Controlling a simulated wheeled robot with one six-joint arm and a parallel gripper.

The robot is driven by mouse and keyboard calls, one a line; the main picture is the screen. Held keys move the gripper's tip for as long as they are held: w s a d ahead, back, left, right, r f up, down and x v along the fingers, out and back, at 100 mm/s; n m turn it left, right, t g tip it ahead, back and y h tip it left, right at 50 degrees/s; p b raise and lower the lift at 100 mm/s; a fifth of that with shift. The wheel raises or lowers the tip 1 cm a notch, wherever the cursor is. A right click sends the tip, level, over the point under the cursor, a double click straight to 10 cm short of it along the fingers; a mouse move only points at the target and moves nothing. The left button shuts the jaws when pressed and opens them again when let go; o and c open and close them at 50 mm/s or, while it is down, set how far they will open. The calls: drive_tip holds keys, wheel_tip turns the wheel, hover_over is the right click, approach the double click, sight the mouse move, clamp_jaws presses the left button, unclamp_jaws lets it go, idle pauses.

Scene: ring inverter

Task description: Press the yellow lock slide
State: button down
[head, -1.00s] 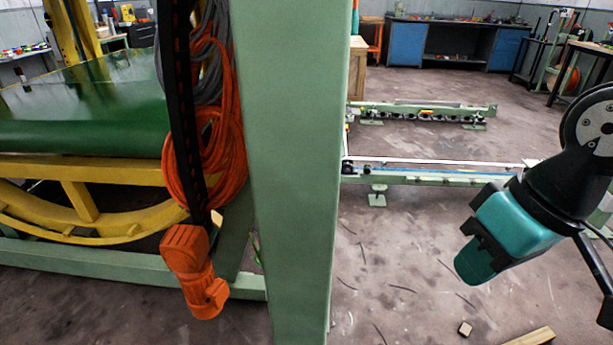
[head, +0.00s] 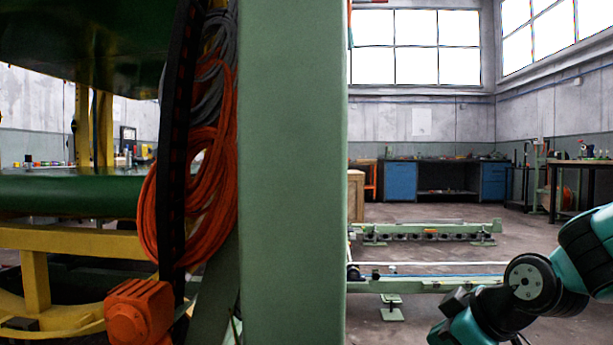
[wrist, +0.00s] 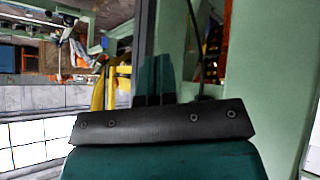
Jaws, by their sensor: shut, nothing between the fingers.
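I cannot make out a yellow lock slide in either view. My gripper (wrist: 154,72) shows in the wrist view as two dark teal fingers side by side beyond a black bar, shut with nothing between them. Yellow parts (wrist: 110,85) show behind and left of the fingers; I cannot tell whether the slide is among them. In the head view my arm is at the lower right, with the fingertips out of sight. It is apart from the green post (head: 292,180).
The yellow frame (head: 80,240) with green platforms (head: 70,193) stands left of the post. Low green rails (head: 430,285) lie on the floor at right. Blue-doored benches (head: 400,182) stand far back.

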drive_tip(key=w+a+r+n+t+y, duration=0.3)
drive_tip(key=w+a+r+n+y, duration=0.1)
drive_tip(key=w+a+r+n, duration=0.25)
drive_tip(key=a+r+n+y, duration=0.3)
drive_tip(key=r+n+y, duration=0.3)
drive_tip(key=r+n, duration=0.5)
drive_tip(key=a+r+n+g+y, duration=0.1)
drive_tip(key=a+r+n+y, duration=0.2)
drive_tip(key=r+n+y, duration=0.4)
wheel_tip(320, 180, up, 6)
drive_tip(key=n, duration=0.3)
drive_tip(key=shift+w+a+f+n, duration=0.15)
drive_tip(key=shift+a+n, duration=0.2)
drive_tip(key=shift+a, duration=0.05)
drive_tip(key=shift+a, duration=0.1)
drive_tip(key=p+x, duration=0.1)
drive_tip(key=x, duration=0.9)
drive_tip(key=shift+p, duration=0.3)
